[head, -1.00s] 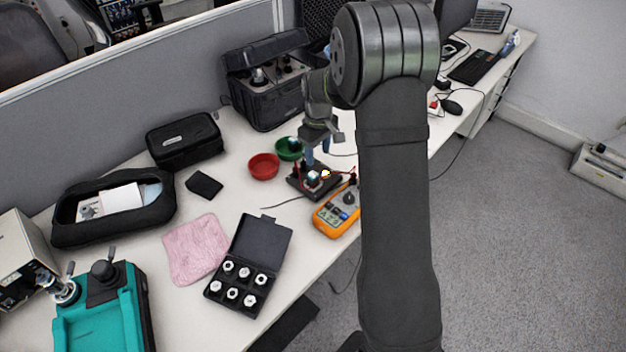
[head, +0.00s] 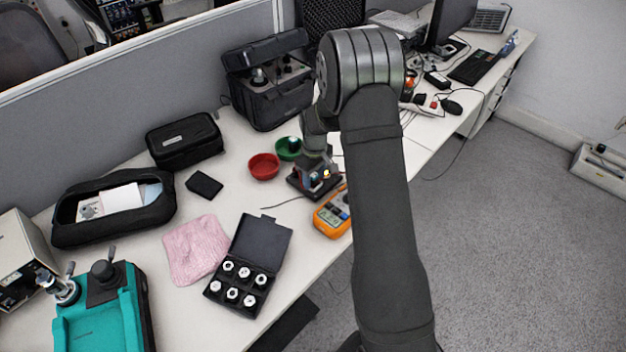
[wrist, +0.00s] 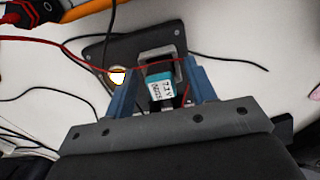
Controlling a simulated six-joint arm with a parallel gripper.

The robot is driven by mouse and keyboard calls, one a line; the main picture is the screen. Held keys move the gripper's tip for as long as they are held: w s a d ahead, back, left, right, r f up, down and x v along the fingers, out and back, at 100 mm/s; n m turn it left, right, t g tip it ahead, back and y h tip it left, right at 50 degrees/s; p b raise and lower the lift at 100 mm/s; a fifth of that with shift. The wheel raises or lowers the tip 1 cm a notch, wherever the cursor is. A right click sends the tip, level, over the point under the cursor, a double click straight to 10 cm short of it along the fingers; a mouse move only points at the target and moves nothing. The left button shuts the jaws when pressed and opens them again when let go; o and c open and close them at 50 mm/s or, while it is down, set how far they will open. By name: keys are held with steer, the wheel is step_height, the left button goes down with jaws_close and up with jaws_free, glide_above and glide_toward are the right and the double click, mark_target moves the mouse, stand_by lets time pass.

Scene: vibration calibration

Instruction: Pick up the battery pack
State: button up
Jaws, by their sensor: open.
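The battery pack (wrist: 160,88), a small teal block with a white label, shows between my fingers in the wrist view. It is at a grey holder (wrist: 158,56) on a black base plate (wrist: 95,52). A thin red wire crosses just beyond it. My gripper (wrist: 161,76) is open, with one blue finger on each side of the pack; I cannot tell whether either finger touches it. In the head view my gripper (head: 316,180) is low over the black plate (head: 300,187), and it largely hides the pack.
A glowing lamp (wrist: 117,76) is close beside the left finger. An orange multimeter (head: 333,212) lies just in front of the plate. Red (head: 263,167) and green (head: 288,149) bowls stand behind it. Loose wires run around the plate. An open case of weights (head: 238,283) lies front left.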

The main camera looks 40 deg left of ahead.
steer(key=shift+c, duration=0.4)
jaws_close()
steer(key=shift+r, duration=0.1)
